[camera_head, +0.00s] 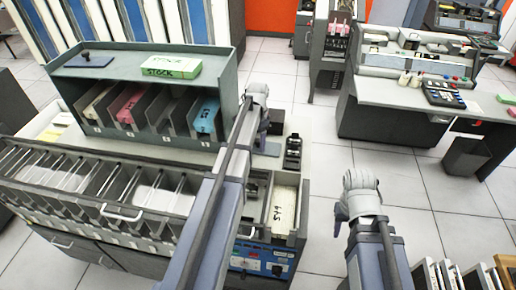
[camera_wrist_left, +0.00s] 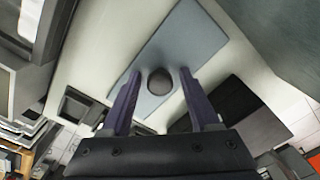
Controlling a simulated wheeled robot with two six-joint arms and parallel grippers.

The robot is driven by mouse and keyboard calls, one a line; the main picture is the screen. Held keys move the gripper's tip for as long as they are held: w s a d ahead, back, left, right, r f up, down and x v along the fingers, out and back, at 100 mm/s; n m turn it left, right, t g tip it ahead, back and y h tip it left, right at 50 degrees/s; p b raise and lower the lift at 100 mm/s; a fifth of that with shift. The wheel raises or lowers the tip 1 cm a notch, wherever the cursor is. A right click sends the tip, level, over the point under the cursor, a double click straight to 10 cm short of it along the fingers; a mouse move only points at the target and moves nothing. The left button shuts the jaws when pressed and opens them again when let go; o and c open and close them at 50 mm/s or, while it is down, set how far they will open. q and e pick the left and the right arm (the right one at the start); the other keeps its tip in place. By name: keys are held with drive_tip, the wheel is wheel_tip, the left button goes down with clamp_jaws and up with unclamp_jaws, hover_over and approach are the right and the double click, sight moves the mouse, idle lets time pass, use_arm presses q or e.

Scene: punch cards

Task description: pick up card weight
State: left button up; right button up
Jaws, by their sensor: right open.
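A blue-grey card weight (camera_wrist_left: 185,35) with a dark round knob lies on the pale worktop in the left wrist view. Its knob (camera_wrist_left: 159,82) sits between the fingers of my left gripper (camera_wrist_left: 160,80), which is open with a gap on each side. In the head view my left gripper (camera_head: 272,122) is partly hidden by its own wrist, above a blue-grey plate (camera_head: 268,149). A similar blue plate with a dark knob (camera_head: 92,61) lies on top of the rack. My right gripper (camera_head: 341,217) is open, low over the floor area, partly hidden by its arm.
A green rack (camera_head: 150,66) with card slots stands on the worktop, a green STOCK box (camera_head: 171,68) on top. A small black device (camera_head: 293,151) is right of the left gripper. A card tray machine (camera_head: 75,195) fills the left front.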

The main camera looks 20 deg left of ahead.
use_arm(q)
clamp_jaws()
idle(1.2)
